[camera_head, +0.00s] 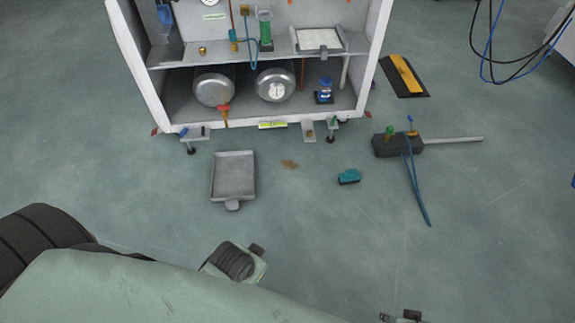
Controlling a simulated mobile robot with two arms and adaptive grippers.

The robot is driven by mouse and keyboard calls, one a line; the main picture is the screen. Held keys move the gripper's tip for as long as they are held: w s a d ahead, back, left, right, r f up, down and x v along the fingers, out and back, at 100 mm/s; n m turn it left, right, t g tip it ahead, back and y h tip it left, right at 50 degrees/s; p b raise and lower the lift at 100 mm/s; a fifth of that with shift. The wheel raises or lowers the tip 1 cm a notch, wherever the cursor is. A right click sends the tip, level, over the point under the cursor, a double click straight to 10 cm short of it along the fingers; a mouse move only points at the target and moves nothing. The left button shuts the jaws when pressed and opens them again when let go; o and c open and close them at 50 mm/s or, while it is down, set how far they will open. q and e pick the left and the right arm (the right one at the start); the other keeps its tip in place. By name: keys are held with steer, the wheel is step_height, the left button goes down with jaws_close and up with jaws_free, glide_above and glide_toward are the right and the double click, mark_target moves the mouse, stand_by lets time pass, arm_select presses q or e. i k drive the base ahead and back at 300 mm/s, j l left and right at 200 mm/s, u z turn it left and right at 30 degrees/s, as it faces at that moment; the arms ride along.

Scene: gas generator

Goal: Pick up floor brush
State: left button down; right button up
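A small teal block with a dark underside (349,176) lies on the floor right of centre, in front of the cabinet. It looks like the floor brush, but its bristles are too small to make out. Nothing touches it. A grey dustpan-like tray (233,178) lies to its left, with a small brown patch of debris (289,164) between them. I cannot make out either of my grippers. Only green and black parts, which seem to be mine, show along the bottom edge.
An open white cabinet (130,55) with two round metal vessels stands behind. A black block (385,146) with a grey rod and blue hose lies to the right. A black-and-yellow ramp (404,76) lies farther back. Floor around the teal block is clear.

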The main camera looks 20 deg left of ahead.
mark_target(351, 176)
steer(key=i+l+u, duration=0.1)
steer(key=i+l, duration=0.15)
steer(key=i, duration=0.15)
steer(key=i+l+u, duration=0.1)
steer(key=i+l, duration=0.2)
steer(key=i, duration=0.15)
